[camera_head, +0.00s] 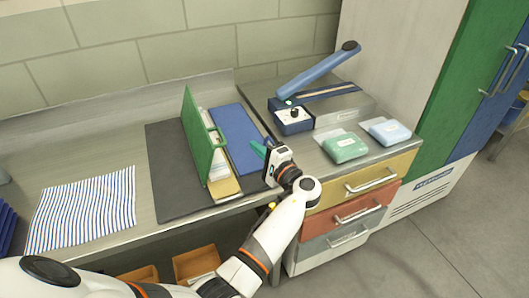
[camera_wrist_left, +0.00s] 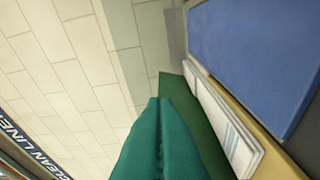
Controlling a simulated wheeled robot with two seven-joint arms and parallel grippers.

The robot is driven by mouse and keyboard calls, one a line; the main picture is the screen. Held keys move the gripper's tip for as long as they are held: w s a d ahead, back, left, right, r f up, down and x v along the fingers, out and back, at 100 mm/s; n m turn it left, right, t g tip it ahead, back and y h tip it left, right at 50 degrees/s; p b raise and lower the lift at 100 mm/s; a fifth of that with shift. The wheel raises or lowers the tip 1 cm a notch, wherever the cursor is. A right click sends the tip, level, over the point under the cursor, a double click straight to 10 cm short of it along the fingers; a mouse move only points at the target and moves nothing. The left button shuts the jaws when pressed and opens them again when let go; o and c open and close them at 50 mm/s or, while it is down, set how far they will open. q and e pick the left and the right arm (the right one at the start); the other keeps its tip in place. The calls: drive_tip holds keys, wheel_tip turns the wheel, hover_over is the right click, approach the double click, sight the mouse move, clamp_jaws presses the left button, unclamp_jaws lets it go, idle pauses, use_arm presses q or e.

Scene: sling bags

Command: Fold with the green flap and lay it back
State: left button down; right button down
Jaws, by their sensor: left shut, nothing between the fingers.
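The green flap (camera_head: 200,135) stands nearly upright on the dark mat in the head view, with a slot-like handle hole at its right edge. To its right are a white item and a tan base (camera_head: 226,188), then a blue panel (camera_head: 238,138). My left gripper (camera_head: 259,150) is over the right side of the blue panel, apart from the flap, with its teal fingers shut and empty. In the left wrist view the closed fingers (camera_wrist_left: 162,110) overlap the green flap (camera_wrist_left: 198,112); contact cannot be told there. The blue panel (camera_wrist_left: 255,55) also shows. My right gripper is out of view.
The dark mat (camera_head: 170,180) lies on the grey worktop. A striped cloth (camera_head: 88,208) lies at left. A blue-handled sealer (camera_head: 318,103) stands at the back right. Green (camera_head: 345,148) and light-blue (camera_head: 391,131) packs sit at right above the drawers.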

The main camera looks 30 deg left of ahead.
use_arm(q)
drive_tip(key=a+p, duration=0.3)
drive_tip(key=a, duration=0.4)
drive_tip(key=shift+s+a+r+p, duration=0.2)
drive_tip(key=shift+s+r+p, duration=0.1)
drive_tip(key=shift+r+p, duration=0.15)
drive_tip(key=shift+a, duration=0.1)
